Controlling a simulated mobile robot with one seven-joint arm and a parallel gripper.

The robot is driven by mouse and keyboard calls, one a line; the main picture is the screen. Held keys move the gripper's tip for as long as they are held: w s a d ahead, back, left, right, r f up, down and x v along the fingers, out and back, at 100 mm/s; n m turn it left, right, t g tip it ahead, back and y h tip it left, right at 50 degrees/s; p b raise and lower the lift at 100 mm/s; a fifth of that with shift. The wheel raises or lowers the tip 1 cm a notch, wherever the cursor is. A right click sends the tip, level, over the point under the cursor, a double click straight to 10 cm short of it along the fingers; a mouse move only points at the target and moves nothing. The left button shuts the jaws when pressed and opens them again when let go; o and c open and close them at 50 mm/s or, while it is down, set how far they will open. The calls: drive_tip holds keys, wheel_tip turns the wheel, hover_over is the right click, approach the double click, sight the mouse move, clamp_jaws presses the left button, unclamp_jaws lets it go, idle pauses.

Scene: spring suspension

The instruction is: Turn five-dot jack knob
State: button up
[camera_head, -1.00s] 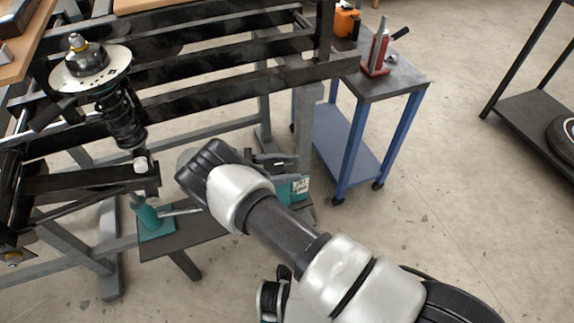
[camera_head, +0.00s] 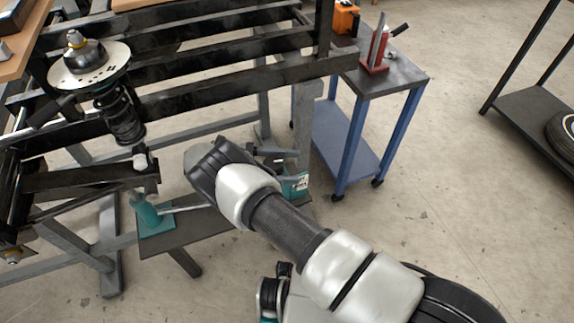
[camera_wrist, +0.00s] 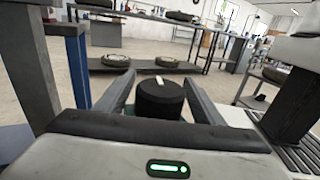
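A round black knob (camera_wrist: 160,99) with a white mark on top stands between the two fingers of my gripper (camera_wrist: 160,79) in the wrist view. The fingers are apart, one on each side of the knob; I cannot tell whether they touch it. In the head view my gripper (camera_head: 270,156) is above a teal jack (camera_head: 299,187) with a white label, mostly hidden behind my arm. The label's dots are too small to count. Another teal jack (camera_head: 151,216) with a lever stands to the left, under the suspension arm.
A spring strut (camera_head: 122,112) hangs on the black frame (camera_head: 240,85) at left. A low dark bench (camera_head: 195,232) lies below. A blue cart (camera_head: 398,84) carries a red jack (camera_head: 377,54). A shelf with a tyre (camera_head: 563,135) is far right. Floor between is clear.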

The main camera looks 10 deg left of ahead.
wheel_tip(320, 180, up, 10)
drive_tip(key=p, duration=0.3)
idle(0.3)
